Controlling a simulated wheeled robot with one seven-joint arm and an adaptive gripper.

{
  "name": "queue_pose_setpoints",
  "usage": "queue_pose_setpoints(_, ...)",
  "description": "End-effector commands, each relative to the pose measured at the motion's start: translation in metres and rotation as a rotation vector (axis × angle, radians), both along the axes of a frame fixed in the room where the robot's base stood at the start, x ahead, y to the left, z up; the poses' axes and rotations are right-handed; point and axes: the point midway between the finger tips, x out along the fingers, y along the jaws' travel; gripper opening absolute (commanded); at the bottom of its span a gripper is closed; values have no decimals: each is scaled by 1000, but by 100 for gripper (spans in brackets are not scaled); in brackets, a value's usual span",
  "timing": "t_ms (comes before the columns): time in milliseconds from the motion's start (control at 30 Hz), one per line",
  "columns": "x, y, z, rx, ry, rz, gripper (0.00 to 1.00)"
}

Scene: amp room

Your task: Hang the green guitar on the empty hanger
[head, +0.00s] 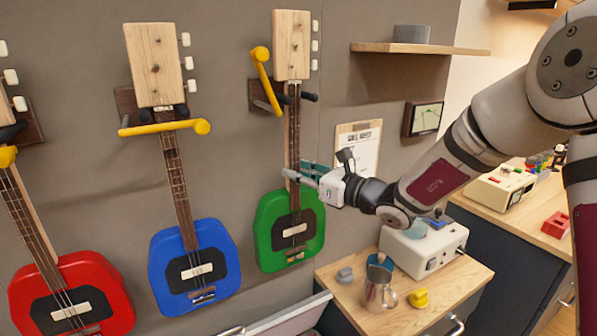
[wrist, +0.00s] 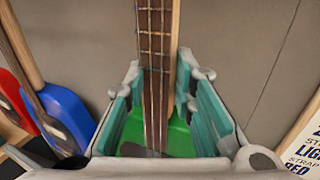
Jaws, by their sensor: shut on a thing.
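The green guitar (head: 313,235) is upright against the wall at the right of the row, with its pale wooden headstock (head: 291,45) at the top. Its hanger (head: 257,98) has a wooden wall plate, a black prong on the neck's right and a yellow bar (head: 264,70) tilted up at the left. The neck is at the hanger, just under the headstock; I cannot tell whether the hanger bears its weight. My gripper (head: 305,172) is shut on the lower neck, just above the green body. In the wrist view, my gripper's teal fingers (wrist: 160,80) flank the neck.
The blue guitar (head: 195,268) hangs to the left with its yellow bar (head: 164,128) lying across the neck. The red guitar (head: 72,300) is farther left. A wooden-topped cabinet (head: 345,306) with a metal jug (head: 379,291) stands below right. A shelf (head: 425,48) is at upper right.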

Motion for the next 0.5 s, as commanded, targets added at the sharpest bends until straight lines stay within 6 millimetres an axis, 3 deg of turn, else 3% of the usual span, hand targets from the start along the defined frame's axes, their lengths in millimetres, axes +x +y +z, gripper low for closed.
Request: queue_pose_setpoints(500, 0, 1, -8, 5, -7, 1, 0)
